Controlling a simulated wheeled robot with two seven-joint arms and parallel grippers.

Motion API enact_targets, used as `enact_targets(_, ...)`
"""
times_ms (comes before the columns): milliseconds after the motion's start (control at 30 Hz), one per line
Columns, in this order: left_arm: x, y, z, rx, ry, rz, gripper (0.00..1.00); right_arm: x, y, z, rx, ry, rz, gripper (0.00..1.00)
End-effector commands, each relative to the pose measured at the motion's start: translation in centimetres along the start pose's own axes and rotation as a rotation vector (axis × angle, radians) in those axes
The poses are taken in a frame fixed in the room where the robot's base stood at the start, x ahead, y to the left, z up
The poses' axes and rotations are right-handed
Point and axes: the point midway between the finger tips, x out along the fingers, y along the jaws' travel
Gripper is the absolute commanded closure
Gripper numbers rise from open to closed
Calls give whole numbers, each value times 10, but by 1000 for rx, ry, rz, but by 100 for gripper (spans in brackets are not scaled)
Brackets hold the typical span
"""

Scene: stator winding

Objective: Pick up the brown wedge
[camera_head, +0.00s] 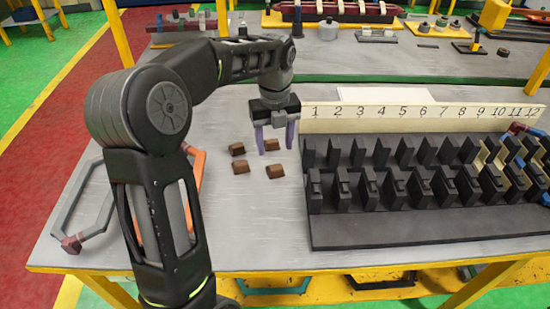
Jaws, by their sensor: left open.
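Several small brown wedges lie loosely grouped on the grey table, left of the black slotted stator block. One wedge (272,145) is at the back right of the group, one (237,149) at the back left, one (241,167) at the front left and one (275,171) at the front right. My left gripper (276,149) points down with its purple fingers apart, over the back right wedge. That wedge shows between the fingers; I cannot tell whether they touch it. My right gripper is not in view.
The black stator block (400,227) fills the right of the table, with a numbered board (330,119) behind it. A grey hexagonal frame (104,213) and an orange one (198,165) lie at the left. The table in front of the wedges is clear.

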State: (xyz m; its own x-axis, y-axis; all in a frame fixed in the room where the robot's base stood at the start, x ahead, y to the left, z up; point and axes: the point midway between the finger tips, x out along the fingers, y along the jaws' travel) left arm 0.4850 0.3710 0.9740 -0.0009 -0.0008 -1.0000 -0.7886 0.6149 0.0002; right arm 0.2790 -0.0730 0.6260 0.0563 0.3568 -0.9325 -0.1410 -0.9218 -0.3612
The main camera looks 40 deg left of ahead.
Motion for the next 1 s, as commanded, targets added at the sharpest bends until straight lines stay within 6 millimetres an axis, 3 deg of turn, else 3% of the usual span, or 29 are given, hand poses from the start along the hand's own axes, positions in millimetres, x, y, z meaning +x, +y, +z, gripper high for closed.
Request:
enact_targets(267, 2, 0, 0, 0, 1, 1, 44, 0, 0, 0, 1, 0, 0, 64)
enact_targets(500, 24, 0, 0, 0, 1, 1, 44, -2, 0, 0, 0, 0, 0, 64)
enact_targets(833, 27, 0, 0, 0, 0, 0, 44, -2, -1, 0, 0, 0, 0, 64)
enact_targets(1000, 42, 0, 0, 0, 3, 4, 44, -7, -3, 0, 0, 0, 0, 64)
